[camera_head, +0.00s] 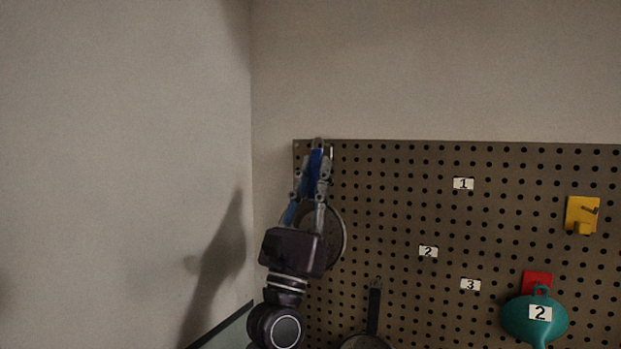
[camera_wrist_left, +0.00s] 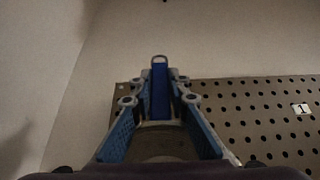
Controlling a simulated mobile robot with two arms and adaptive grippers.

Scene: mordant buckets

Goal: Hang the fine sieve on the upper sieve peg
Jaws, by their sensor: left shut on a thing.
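My left gripper (camera_head: 318,168) is in front of the upper left corner of the pegboard, fingers pointing up. It is shut on the blue handle of the fine sieve, which also shows between the fingers in the left wrist view (camera_wrist_left: 160,98). The handle points up and ends in a small grey loop near the board's top edge. The round sieve (camera_head: 342,240) hangs below, partly hidden behind my gripper. I cannot make out the upper sieve peg, nor whether the loop is around one. My right gripper is not in view.
The brown pegboard (camera_head: 400,200) carries labels 1, 2 and 3. A dark-handled round utensil (camera_head: 375,310) hangs below the sieve. A yellow holder (camera_head: 582,215) and a teal funnel (camera_head: 520,318) on a red holder (camera_head: 537,280) are at the right. A wall stands close on the left.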

